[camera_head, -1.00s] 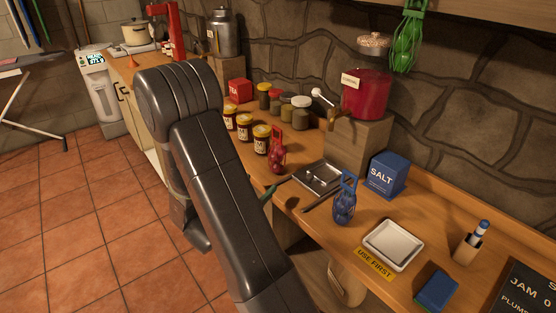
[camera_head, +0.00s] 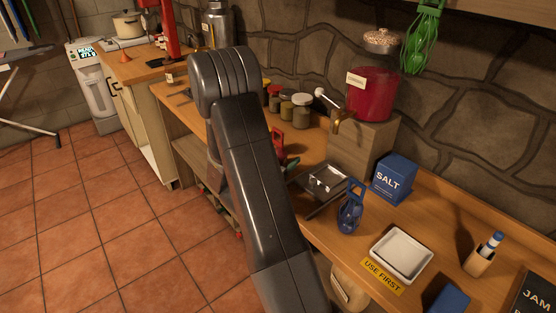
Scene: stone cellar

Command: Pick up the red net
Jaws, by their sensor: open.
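The red net (camera_head: 279,150) stands on the wooden counter just right of my arm, which hides its left side. Its red loop shows at the top. My gripper (camera_head: 312,182) is mostly hidden behind my arm. What look like its two dark fingers show right of the arm, spread apart, by the small metal tray and close to the net's lower right. They hold nothing that I can see. I cannot tell whether a finger touches the net.
A metal tray (camera_head: 328,180) lies right of the red net. A blue net (camera_head: 350,212), a salt box (camera_head: 395,178) and a white dish (camera_head: 402,255) stand further right. Several jars (camera_head: 301,112) stand behind. A green net (camera_head: 422,42) hangs at the wall.

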